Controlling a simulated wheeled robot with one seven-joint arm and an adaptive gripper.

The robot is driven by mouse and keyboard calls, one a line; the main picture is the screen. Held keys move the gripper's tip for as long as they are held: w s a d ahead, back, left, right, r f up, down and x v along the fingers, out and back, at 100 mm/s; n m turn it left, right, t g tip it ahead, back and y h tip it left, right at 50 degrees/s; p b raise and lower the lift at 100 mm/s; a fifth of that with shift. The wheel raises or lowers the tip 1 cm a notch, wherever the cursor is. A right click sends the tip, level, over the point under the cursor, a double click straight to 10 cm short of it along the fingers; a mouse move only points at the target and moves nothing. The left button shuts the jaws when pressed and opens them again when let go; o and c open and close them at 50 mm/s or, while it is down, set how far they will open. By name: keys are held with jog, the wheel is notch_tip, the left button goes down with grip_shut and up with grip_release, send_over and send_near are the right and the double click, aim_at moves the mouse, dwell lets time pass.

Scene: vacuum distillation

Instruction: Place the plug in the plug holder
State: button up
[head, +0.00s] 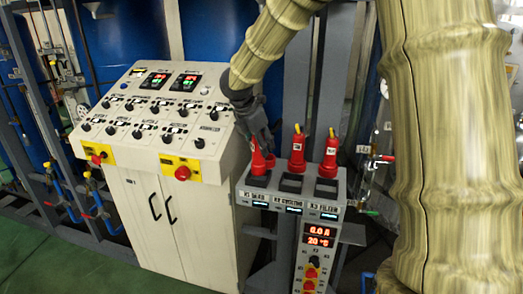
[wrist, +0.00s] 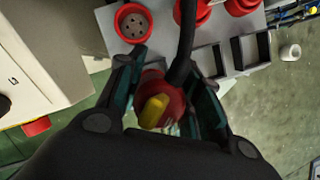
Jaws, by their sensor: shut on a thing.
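My gripper (head: 257,138) is shut on a red plug (head: 262,161) with a yellow top, at the left end of the grey plug station. The wrist view shows the same plug (wrist: 165,104) between the two fingers (wrist: 160,92). An empty round red socket (wrist: 133,22) with pin holes lies beyond it. The plug holder shows as a row of dark rectangular slots, with a middle slot (head: 291,183) and a right slot (head: 326,188) empty. The left slot is largely covered by the held plug; I cannot tell whether the plug touches it.
Two other red plugs, a middle one (head: 297,153) and a right one (head: 329,155), stand upright behind the slots. A cream control console (head: 150,125) with knobs stands close on the left. A valve with a red handle (head: 386,159) is at the right.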

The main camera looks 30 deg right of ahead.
aim_at(254, 136)
notch_tip(254, 136, down, 3)
jog(key=shift+r+p, duration=0.1)
jog(key=shift+p, duration=0.5)
jog(key=shift+f, duration=0.2)
jog(key=shift+f, duration=0.1)
jog(key=o, duration=1.2)
jog(key=b+v, duration=0.3)
jog(key=v, duration=0.9)
jog(key=shift+b, duration=0.35)
